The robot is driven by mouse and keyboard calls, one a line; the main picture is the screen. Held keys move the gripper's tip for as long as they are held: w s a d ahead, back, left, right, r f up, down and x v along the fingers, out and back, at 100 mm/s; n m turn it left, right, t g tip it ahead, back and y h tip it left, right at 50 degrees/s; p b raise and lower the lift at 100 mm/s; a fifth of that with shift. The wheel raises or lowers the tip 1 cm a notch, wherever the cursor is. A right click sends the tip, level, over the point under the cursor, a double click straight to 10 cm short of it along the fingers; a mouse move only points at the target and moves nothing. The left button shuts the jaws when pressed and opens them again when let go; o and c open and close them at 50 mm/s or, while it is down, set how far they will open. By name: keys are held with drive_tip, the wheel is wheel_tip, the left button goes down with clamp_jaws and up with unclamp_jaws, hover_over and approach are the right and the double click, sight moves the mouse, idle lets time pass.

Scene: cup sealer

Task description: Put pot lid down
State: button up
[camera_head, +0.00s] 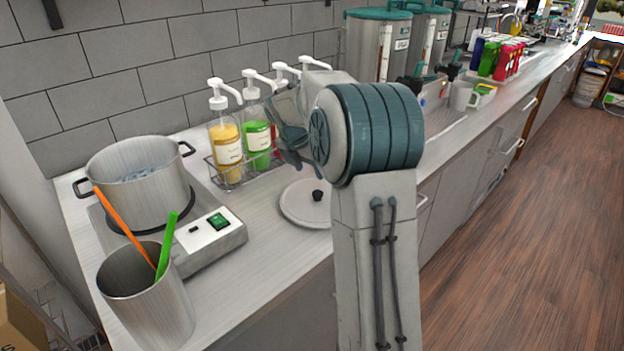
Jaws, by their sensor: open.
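The pot lid (301,212), a pale disc with a small black knob (318,196), lies flat on the counter to the right of the cooker; my arm hides its right edge. The metal pot (139,190) stands uncovered on the cooker, with something bluish-grey inside. My gripper (290,150) is above and behind the lid in the picture, close to the pump bottles, open and apart from the lid. My wrist partly hides it, and its fingertips are hard to make out.
Pump bottles in a wire rack (232,172) stand behind the lid. A metal cup (147,300) with an orange and a green stick stands in front of the cooker (222,249). Large dispensers (377,48) stand farther right. Some counter in front of the lid is clear.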

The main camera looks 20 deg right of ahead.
drive_tip(key=s+a+r+m+y, duration=0.1)
drive_tip(key=s+a+r+m, duration=0.1)
drive_tip(key=s+a+m, duration=0.4)
drive_tip(key=s+a+r+m, duration=0.2)
drive_tip(key=s+r+m, duration=0.15)
drive_tip(key=s, duration=0.45)
drive_tip(key=s+a+f+m+y, duration=0.1)
drive_tip(key=s+a+f+m, duration=0.1)
drive_tip(key=s+m, duration=0.5)
drive_tip(key=s+a+f+m+t+y, duration=0.1)
drive_tip(key=s+a+f+m, duration=0.2)
drive_tip(key=s+m, duration=0.4)
drive_tip(key=s+a, duration=0.1)
drive_tip(key=s, duration=0.3)
drive_tip(key=shift+m+y, duration=0.35)
drive_tip(key=shift+y, duration=0.05)
drive_tip(key=shift+s+a, duration=0.1)
